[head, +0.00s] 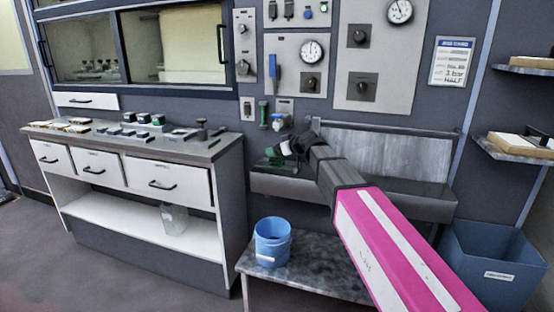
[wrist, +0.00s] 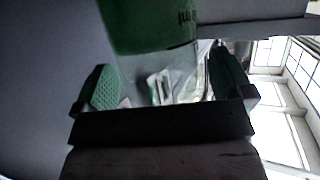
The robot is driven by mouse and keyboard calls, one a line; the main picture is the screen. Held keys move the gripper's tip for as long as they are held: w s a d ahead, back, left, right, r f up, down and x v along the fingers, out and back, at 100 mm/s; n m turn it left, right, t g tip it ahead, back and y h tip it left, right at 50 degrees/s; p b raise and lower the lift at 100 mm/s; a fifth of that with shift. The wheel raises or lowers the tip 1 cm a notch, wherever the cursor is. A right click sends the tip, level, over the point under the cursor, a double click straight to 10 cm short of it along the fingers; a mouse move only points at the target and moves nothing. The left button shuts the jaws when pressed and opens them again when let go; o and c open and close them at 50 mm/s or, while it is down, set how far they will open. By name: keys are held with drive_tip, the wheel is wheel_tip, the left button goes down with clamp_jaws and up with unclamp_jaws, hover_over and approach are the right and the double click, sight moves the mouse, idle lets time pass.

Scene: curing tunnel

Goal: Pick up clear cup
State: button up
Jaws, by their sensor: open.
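My gripper (head: 278,155) is in front of the wall panel, above the left end of the grey metal trough. In the wrist view my gripper (wrist: 165,88) is open, with green textured pads on either side. A clear cup (wrist: 165,65) shows between the pads, green-tinted in its upper part with dark "ml" lettering. I cannot tell whether the pads touch it. In the head view a small greenish see-through shape by my gripper is mostly hidden and hard to make out.
A clear container (head: 174,218) stands on the white cabinet's lower shelf. A blue bucket (head: 272,243) stands on a low grey table (head: 315,270). A dark blue bin (head: 490,265) is at the right. The grey trough (head: 400,195) runs along the wall, mostly bare to the right.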

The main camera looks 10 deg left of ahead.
drive_tip(key=shift+w+a+f, duration=0.15)
drive_tip(key=shift+w+a, duration=0.1)
drive_tip(key=shift+a, duration=0.15)
drive_tip(key=c, duration=1.2)
drive_tip(key=shift+r, duration=0.2)
